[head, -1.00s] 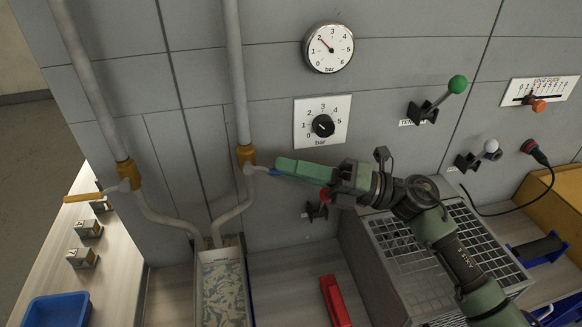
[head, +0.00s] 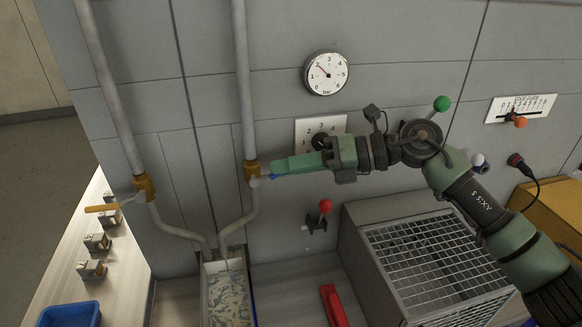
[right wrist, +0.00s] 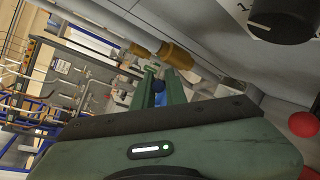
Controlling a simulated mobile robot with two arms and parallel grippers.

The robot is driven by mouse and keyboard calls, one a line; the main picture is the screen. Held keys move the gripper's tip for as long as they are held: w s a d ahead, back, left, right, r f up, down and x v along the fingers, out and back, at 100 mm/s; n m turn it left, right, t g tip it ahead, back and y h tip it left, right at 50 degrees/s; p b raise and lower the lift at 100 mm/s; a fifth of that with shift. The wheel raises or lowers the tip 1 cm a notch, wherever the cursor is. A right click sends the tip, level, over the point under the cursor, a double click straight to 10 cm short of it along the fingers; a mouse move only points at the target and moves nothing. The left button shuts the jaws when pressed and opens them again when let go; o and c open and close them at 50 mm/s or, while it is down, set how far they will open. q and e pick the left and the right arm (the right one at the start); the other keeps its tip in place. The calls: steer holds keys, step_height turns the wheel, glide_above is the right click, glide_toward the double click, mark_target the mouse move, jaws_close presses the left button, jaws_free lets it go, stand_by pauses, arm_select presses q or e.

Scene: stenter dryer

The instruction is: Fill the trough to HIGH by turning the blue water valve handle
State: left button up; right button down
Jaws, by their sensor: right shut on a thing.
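The blue water valve handle (head: 276,177) is at the brass valve (head: 252,169) on the right pipe. Only a small blue piece shows; the rest is hidden by the fingers of my right gripper (head: 284,168). That gripper is shut on the handle, its arm coming in from the right. In the right wrist view the blue handle (right wrist: 159,87) shows between the green fingers, close to the brass valve (right wrist: 178,55). The trough (head: 204,292) stands below the pipe outlets and shows a pale mottled surface; I cannot read a level mark. My left gripper is not in view.
A second valve with an orange handle (head: 103,208) is on the left pipe. A gauge (head: 326,73) and a dial plate, partly behind my gripper, are on the wall. A red-knobbed lever (head: 325,206) sits below my gripper, and a mesh-topped box (head: 365,254) at right.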

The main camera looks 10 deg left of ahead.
steer(key=shift+s+a+r+h+p, duration=0.1)
steer(key=shift+a+r+h+p, duration=0.2)
steer(key=shift+r+h, duration=0.35)
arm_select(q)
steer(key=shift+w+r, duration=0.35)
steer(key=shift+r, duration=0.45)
arm_select(e)
steer(key=shift+s+a+r+n+t+h, duration=0.1)
steer(key=shift+a+n+t+h, duration=0.15)
steer(key=shift+h, duration=0.5)
arm_select(q)
steer(key=shift+p, duration=0.3)
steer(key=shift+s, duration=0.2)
arm_select(e)
steer(key=c, duration=1.4)
jaws_free()
steer(key=shift+c, duration=0.2)
